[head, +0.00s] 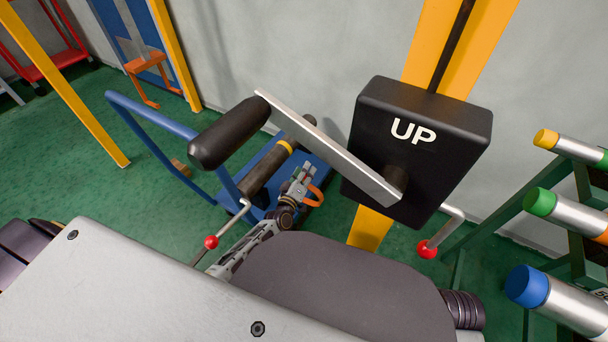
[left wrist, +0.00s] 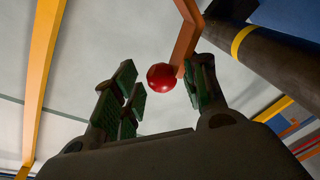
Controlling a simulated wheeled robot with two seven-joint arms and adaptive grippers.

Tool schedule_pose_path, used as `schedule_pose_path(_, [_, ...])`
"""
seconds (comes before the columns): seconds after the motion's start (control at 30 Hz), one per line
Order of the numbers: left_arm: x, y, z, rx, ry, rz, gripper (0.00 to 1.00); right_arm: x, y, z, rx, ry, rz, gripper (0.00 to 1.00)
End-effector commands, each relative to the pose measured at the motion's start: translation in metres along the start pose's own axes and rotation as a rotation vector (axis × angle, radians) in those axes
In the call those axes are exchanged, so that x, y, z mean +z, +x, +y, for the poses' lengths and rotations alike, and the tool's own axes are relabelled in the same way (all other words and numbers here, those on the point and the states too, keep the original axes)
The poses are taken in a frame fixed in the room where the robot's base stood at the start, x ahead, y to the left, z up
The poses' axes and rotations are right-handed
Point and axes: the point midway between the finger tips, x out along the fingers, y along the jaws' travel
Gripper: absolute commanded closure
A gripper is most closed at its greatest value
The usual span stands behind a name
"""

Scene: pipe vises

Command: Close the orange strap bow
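The orange strap bow (head: 316,194) shows as a short curved piece just right of my left gripper (head: 299,183) in the head view, partly hidden. In the left wrist view an orange bar (left wrist: 187,35) comes down from the top edge to a red ball (left wrist: 161,77). The ball appears between the spread green-padded fingers of my left gripper (left wrist: 165,93). These fingers are open; I cannot tell whether they touch the ball. A dark pipe with a yellow band (head: 284,146) lies beside the gripper in the head view. My right gripper is not in view.
A black box marked UP (head: 420,150) with a metal crank arm (head: 325,146) and black grip (head: 229,132) stands close above the gripper. A blue frame (head: 150,140) is at left. Colour-capped pipes (head: 560,215) rest on a rack at right.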

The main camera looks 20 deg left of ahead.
Motion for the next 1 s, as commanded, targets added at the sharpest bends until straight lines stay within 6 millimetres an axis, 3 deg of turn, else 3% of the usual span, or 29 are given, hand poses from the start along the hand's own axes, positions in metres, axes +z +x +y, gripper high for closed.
schedule_pose_path(0.47, [0.003,-0.008,-0.005,-0.008,0.003,-0.006,0.57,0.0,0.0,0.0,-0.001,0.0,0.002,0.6])
schedule_pose_path(1.0, [0.002,-0.05,-0.005,-0.007,0.002,-0.005,0.57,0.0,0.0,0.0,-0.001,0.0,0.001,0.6])
